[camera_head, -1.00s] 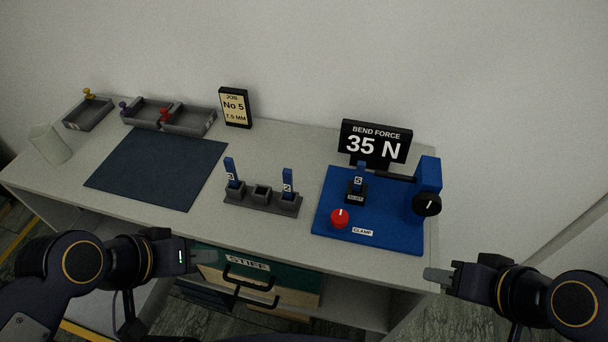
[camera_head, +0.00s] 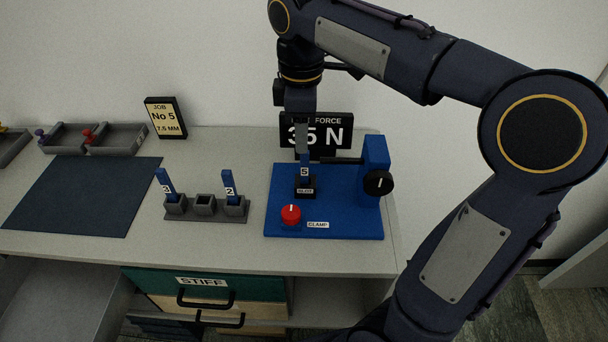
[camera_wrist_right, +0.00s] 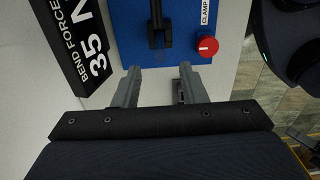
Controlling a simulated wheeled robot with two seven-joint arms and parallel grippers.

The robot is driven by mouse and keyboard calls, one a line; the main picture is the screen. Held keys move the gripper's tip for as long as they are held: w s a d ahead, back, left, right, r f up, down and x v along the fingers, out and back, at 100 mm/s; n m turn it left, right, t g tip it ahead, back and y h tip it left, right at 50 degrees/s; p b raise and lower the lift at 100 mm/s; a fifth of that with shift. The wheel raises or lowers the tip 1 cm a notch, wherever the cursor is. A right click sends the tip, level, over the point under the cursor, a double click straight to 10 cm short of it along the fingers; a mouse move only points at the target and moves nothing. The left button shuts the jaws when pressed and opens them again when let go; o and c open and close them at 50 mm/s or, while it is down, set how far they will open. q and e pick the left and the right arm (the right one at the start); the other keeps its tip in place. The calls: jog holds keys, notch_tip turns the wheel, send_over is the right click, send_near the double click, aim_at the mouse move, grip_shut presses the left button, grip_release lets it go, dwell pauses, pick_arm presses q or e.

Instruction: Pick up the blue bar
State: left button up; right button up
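A blue bar labelled 5 (camera_head: 304,171) stands upright in a small black slot block (camera_head: 305,187) on the blue press base (camera_head: 345,222). Two more blue bars, labelled 3 (camera_head: 166,185) and 2 (camera_head: 229,186), stand in the outer sockets of a grey rack (camera_head: 205,214); its middle socket is empty. My right gripper (camera_head: 302,150) points down just above bar 5. In the right wrist view its two fingers (camera_wrist_right: 158,86) are apart with nothing between them. The black parts ahead of them make the bar hard to tell there. My left gripper is out of view.
A red clamp knob (camera_head: 291,214) and a blue post with a black dial (camera_head: 378,183) stand close to the slot block. The 35 N display (camera_head: 332,136) is right behind my gripper. A dark mat (camera_head: 80,195) lies left, with grey trays (camera_head: 116,139) behind.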

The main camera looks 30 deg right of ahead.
aim_at(305, 173)
jog(key=f, duration=0.3)
jog(key=f+b, duration=0.1)
jog(key=f, duration=0.2)
jog(key=shift+s+d, duration=0.15)
jog(key=shift+d, duration=0.05)
grip_shut()
